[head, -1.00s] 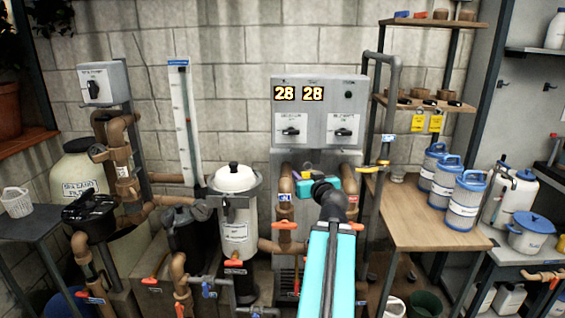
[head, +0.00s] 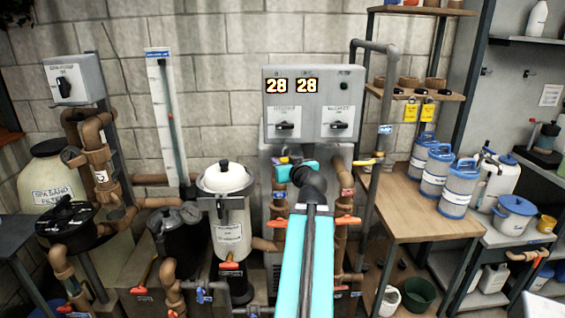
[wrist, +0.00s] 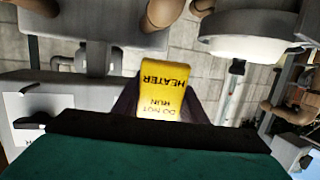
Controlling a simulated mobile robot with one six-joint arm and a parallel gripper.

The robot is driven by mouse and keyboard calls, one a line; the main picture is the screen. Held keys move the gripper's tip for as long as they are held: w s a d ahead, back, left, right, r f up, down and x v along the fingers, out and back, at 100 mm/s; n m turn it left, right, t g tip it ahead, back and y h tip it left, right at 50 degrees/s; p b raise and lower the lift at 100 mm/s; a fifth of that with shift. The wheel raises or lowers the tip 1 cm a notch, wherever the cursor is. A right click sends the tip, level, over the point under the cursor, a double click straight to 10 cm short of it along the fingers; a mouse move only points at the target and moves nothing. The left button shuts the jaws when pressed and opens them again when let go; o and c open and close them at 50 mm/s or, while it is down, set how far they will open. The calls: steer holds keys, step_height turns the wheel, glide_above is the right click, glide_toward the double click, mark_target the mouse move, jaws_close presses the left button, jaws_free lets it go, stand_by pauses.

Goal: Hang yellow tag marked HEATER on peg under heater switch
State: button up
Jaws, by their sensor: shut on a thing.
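My gripper (head: 284,162) is shut on a yellow tag, which reads HEATER and DO NOT RUN, upside down in the wrist view (wrist: 163,90). Dark fingers flank the tag. In the head view only a small yellow patch shows at the gripper, just below the grey control panel (head: 313,84). The panel carries two dark rotary switches, a left one (head: 284,125) and a right one (head: 340,125). Their labels are too small to read surely. No peg can be made out under them; my arm and gripper cover part of that area.
Brown pipes with orange handles (head: 347,221) stand below the panel. A grey standpipe (head: 366,110) rises at its right. Two yellow tags (head: 427,112) hang under a shelf. A white-lidded filter (head: 226,178) stands left of my arm. The wooden table (head: 400,215) holds blue-lidded containers.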

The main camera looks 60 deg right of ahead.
steer(key=shift+w+d, duration=0.1)
steer(key=shift+d, duration=0.1)
steer(key=shift+w+d+f+p, duration=0.1)
steer(key=shift+w+d+p, duration=0.35)
steer(key=shift+w+d, duration=0.5)
steer(key=shift+w+d+f+p, duration=0.1)
steer(key=shift+w+d+p, duration=0.45)
steer(key=shift+d, duration=0.7)
steer(key=shift+w+d+f+p, duration=0.1)
steer(key=shift+w+d+p, duration=0.3)
steer(key=shift+w+d, duration=0.6)
steer(key=shift+w+d+f+b, duration=0.2)
steer(key=shift+d+f+b, duration=0.35)
steer(key=shift+b, duration=0.5)
steer(key=shift+b, duration=0.4)
steer(key=o, duration=1.1)
